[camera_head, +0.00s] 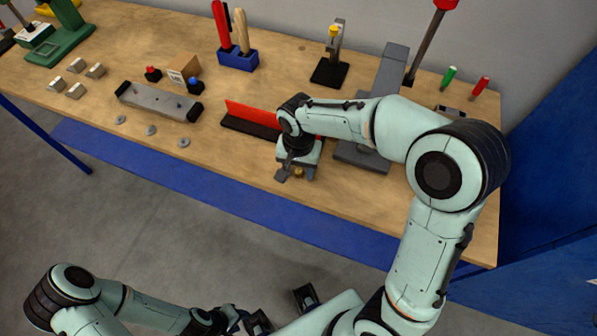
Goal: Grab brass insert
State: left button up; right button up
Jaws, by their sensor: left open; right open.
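A small brass insert (298,173) lies on the wooden workbench near its front edge. My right gripper (296,176) is over the bench, pointing down, with its open fingers at the brass insert. The insert shows between or just beside the fingertips; I cannot tell whether they touch it. My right wrist hides part of this area. My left gripper (283,309) is open and empty, low in front of the bench and away from it.
A red and black holder (252,120) stands just left of my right gripper. A grey press (385,85) stands behind my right forearm. A grey bar fixture (160,101), washers (151,130) and grey blocks (76,66) lie further left. The front right of the bench (470,225) is clear.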

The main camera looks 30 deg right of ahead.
grip_shut()
dwell(0.3)
